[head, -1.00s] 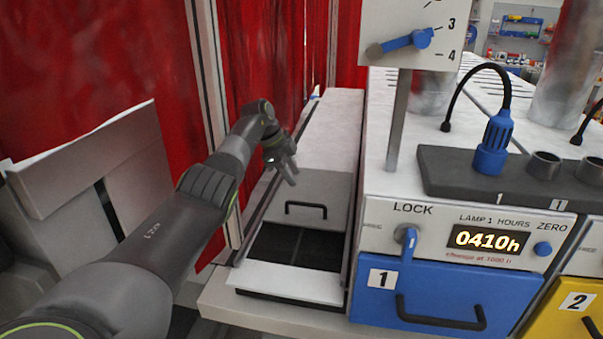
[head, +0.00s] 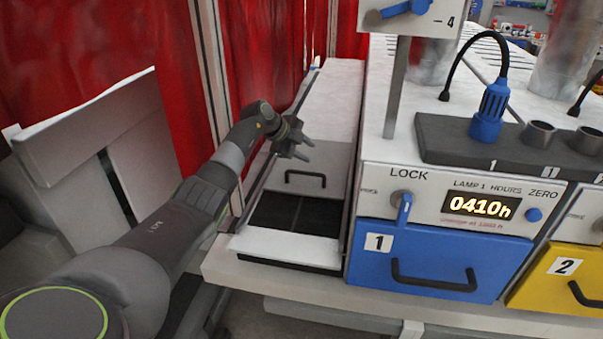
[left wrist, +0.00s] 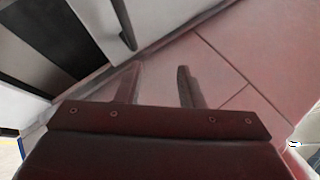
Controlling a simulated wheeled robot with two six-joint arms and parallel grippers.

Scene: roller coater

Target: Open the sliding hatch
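The sliding hatch (head: 322,159) is a pale grey panel with a dark bar handle (head: 305,178), in the middle of the head view. A dark opening (head: 295,214) shows between the hatch and the pale front strip. My left gripper (head: 309,150) is above and behind the handle, apart from it, with its fingers pointing right. In the left wrist view the fingers (left wrist: 158,85) are apart with nothing between them. The handle (left wrist: 127,25) shows at the top there, beside the dark opening (left wrist: 45,45). My right gripper is in neither view.
Right of the hatch stands the machine with a blue drawer (head: 435,262), a blue LOCK lever (head: 404,208) and a lamp-hours display (head: 481,206). A yellow drawer (head: 562,277) is farther right. Red curtains (head: 270,50) and a metal post (head: 208,90) stand at the left and back.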

